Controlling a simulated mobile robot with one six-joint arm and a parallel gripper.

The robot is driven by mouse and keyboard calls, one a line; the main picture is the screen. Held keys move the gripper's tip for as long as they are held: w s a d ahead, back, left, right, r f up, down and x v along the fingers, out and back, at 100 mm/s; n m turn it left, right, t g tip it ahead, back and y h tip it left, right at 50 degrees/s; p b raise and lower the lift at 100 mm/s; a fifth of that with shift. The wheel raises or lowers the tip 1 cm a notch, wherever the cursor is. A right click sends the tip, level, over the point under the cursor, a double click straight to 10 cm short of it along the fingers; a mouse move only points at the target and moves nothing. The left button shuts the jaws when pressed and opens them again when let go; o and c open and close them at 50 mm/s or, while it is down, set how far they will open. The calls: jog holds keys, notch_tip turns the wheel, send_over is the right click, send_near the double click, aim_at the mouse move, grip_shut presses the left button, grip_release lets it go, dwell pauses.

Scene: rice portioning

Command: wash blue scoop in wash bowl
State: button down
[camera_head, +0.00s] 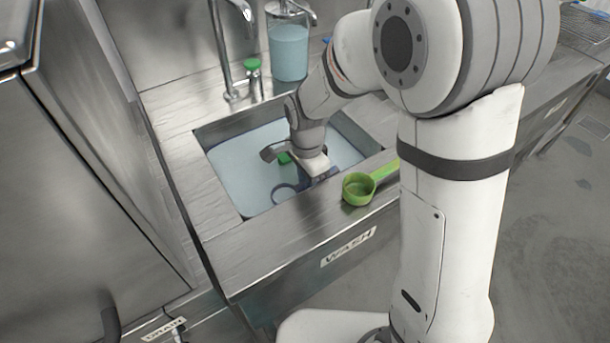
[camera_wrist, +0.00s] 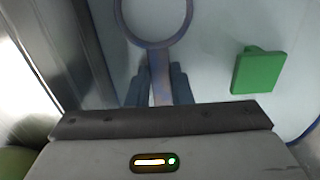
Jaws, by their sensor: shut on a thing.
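The wash bowl is a rectangular sink basin (camera_head: 228,158) of pale blue water, set in the steel counter above a WASH label. My gripper (camera_head: 296,181) points down into the basin near its front edge. In the wrist view my gripper (camera_wrist: 160,88) is shut on the handle of the blue scoop (camera_wrist: 122,22). The scoop's round cup extends away from the fingers over the blue water.
A green scoop (camera_head: 358,190) rests on the counter at the basin's front right rim. A green block (camera_wrist: 259,71) is in the basin, beside my gripper. A tap (camera_head: 222,50) and a blue-filled dispenser (camera_head: 289,52) stand behind the basin. A tall steel cabinet (camera_head: 75,160) is at left.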

jog(key=shift+f+b, duration=2.35)
jog(key=shift+f, duration=1.4)
notch_tip(320, 180, up, 23)
jog(key=p, duration=1.6)
jog(key=shift+p, duration=0.3)
jog(key=shift+f, duration=0.15)
